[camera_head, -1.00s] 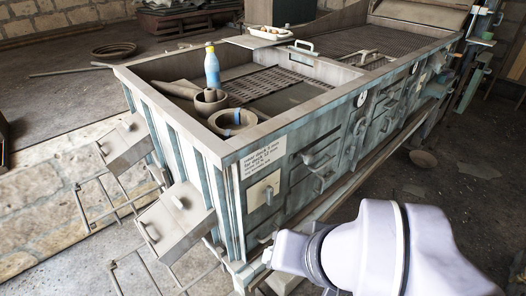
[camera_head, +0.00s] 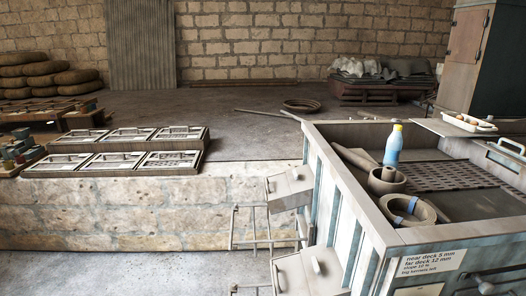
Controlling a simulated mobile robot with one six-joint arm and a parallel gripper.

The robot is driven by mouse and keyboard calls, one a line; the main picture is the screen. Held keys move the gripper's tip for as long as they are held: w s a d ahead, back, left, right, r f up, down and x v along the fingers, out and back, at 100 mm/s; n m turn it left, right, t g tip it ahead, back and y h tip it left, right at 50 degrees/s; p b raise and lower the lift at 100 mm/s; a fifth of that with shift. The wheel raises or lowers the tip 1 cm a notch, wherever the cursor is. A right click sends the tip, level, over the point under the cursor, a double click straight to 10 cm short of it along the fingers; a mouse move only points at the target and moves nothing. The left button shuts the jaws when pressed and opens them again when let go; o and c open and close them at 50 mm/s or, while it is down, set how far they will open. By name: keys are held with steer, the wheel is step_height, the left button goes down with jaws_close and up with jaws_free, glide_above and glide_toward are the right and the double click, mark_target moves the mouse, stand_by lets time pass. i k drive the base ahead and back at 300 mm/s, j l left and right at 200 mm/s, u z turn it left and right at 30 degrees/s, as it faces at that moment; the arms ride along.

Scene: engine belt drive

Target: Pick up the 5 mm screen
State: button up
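Several framed screens with light handles lie flat in two rows on a low stone ledge at the left. One is the front right screen (camera_head: 169,161), another the back right screen (camera_head: 179,132), another the front left screen (camera_head: 62,164). I cannot tell which of them is 5 mm; no size marking on them is readable. A label (camera_head: 430,263) on the machine reads "near deck 5 mm" and "far deck 12 mm", with smaller lines below. My gripper is not in view.
The floor behind the ledge is mostly clear.

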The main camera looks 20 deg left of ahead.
mark_target(54, 163)
steer(key=i+j+u, duration=0.15)
steer(key=j+u, duration=0.3)
steer(key=i+j+u, duration=0.2)
steer(key=j+u, duration=0.2)
steer(key=i+j+u, duration=0.3)
steer(key=j+u, duration=0.15)
steer(key=i+j+u, duration=0.5)
steer(key=u, duration=0.35)
steer(key=i+j+z, duration=0.1)
steer(key=i, duration=0.45)
steer(key=i+j+z, duration=0.1)
steer(key=i+j, duration=0.15)
steer(key=i, duration=0.25)
steer(key=i+j+z, duration=0.1)
steer(key=i, duration=0.4)
steer(key=i+j+z, duration=0.1)
steer(key=i+j, duration=0.3)
steer(key=i+j+z, duration=0.1)
steer(key=i+j, duration=0.2)
steer(key=i, duration=0.3)
steer(key=i+j+z, duration=0.2)
steer(key=i+j, duration=0.05)
steer(key=i, duration=0.05)
